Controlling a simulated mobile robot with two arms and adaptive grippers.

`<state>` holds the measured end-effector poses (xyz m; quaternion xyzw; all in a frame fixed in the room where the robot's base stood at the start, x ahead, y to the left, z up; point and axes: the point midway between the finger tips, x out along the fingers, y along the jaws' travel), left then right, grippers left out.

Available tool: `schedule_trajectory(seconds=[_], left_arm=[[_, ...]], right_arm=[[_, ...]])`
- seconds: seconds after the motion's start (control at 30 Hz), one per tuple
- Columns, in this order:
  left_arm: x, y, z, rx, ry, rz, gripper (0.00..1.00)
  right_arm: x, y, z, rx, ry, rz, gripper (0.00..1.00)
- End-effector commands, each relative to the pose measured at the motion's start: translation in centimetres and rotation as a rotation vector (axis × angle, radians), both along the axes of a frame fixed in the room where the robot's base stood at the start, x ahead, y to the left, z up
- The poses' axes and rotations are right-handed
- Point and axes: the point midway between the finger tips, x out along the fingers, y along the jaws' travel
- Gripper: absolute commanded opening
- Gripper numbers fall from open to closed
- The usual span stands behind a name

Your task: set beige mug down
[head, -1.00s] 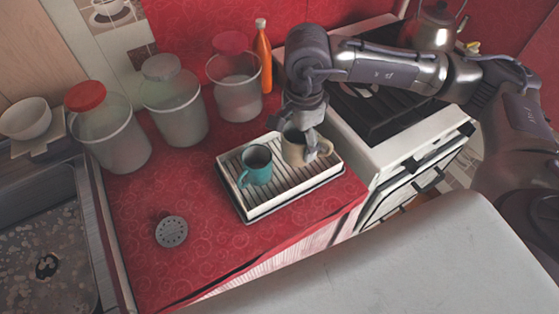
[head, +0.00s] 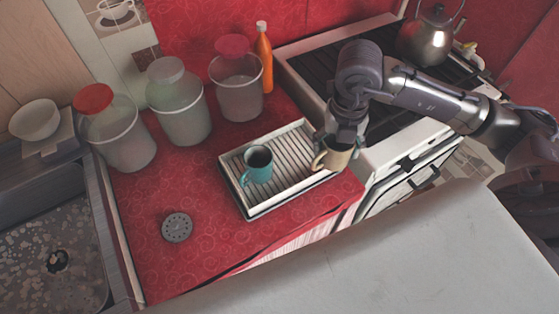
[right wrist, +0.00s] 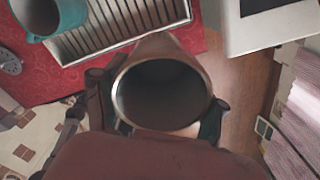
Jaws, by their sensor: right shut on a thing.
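The beige mug (head: 337,157) is held in my right gripper (head: 341,140) at the right end of the tray in the head view. In the right wrist view the mug (right wrist: 160,62) fills the middle, its dark opening facing the camera, and my gripper fingers (right wrist: 158,108) close on it from both sides. There the mug is beside the tray's edge, over the gap by the floor. A teal mug (head: 258,166) stands on the left part of the white ribbed tray (head: 300,179); it also shows in the right wrist view (right wrist: 60,16). My left gripper is not seen.
Several lidded jars and an orange bottle (head: 264,58) line the back of the red counter (head: 205,255). A stove (head: 385,155) with a kettle (head: 428,36) is at the right, a sink (head: 50,235) at the left. A round grey strainer (head: 177,227) lies in front. Red counter is free around it.

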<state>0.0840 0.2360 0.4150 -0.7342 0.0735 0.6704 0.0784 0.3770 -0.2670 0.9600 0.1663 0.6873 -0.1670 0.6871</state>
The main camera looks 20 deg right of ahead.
Motion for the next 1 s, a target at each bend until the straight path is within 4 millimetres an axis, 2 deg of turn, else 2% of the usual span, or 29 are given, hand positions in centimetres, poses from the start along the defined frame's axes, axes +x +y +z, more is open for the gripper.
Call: schedule_trajectory(seconds=[0.1,0.27,0.7,0.83,1.0], left_arm=[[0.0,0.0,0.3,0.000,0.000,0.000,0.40],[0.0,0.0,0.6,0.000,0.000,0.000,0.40],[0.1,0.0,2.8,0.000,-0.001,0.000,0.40],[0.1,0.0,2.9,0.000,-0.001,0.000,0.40],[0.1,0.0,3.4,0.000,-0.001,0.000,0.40]], right_arm=[[-0.3,-0.5,0.2,0.000,0.000,-0.116,0.21],[0.4,-0.3,-0.2,0.004,0.000,-0.174,0.21],[9.0,2.9,-5.6,0.003,0.001,-0.174,0.21],[10.3,3.3,-6.5,0.003,-0.002,-0.173,0.21],[10.6,3.4,-7.8,0.001,0.003,-0.171,0.21]])
